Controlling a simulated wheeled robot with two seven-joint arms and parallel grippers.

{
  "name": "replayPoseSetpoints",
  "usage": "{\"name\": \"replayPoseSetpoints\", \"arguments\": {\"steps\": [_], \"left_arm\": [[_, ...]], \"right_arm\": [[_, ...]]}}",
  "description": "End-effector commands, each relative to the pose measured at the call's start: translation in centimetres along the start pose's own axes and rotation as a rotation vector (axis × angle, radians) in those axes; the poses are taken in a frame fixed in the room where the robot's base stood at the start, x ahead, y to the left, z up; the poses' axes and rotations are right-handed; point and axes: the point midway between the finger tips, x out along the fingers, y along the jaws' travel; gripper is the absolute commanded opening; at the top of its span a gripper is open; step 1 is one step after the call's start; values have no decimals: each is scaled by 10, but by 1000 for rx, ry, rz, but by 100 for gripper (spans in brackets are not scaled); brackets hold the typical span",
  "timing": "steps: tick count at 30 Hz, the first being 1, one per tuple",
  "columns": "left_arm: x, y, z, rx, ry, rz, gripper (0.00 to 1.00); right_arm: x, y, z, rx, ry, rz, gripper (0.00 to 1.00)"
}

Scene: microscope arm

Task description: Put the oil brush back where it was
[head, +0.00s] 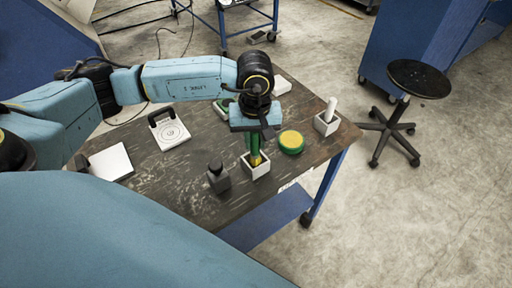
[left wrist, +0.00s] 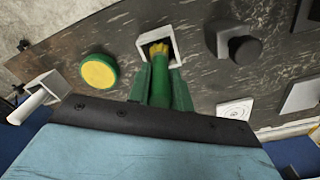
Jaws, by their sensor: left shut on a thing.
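The oil brush has a green handle and yellow bristles. In the head view, the brush (head: 255,146) points down with its bristles at the mouth of a small white square holder (head: 257,171). In the left wrist view, the bristles of the brush (left wrist: 159,50) overlap the opening of the holder (left wrist: 144,42); how deep they sit is unclear. My left gripper (head: 254,138) is shut on the brush handle above the holder. Its fingers also show in the left wrist view (left wrist: 160,88). My right gripper is not in view.
A white holder with a white stick (head: 327,122) is near the table's right corner. A white device (head: 169,133) and a stool (head: 420,80) also show.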

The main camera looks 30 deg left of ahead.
Motion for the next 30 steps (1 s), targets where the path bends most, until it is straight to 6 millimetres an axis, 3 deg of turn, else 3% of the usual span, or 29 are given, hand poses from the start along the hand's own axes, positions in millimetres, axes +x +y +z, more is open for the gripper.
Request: {"name": "replayPoseSetpoints", "arguments": {"steps": [7,18,19,23,30], "left_arm": [[32,0,1,1,-2,-1,0],[37,0,1,1,0,0,0],[37,0,1,1,0,-1,22],[36,0,1,0,0,-1,39],[36,0,1,0,-1,-1,43]], "right_arm": [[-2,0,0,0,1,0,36],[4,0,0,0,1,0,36],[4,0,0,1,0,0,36],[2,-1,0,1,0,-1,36],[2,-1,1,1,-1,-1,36]]}}
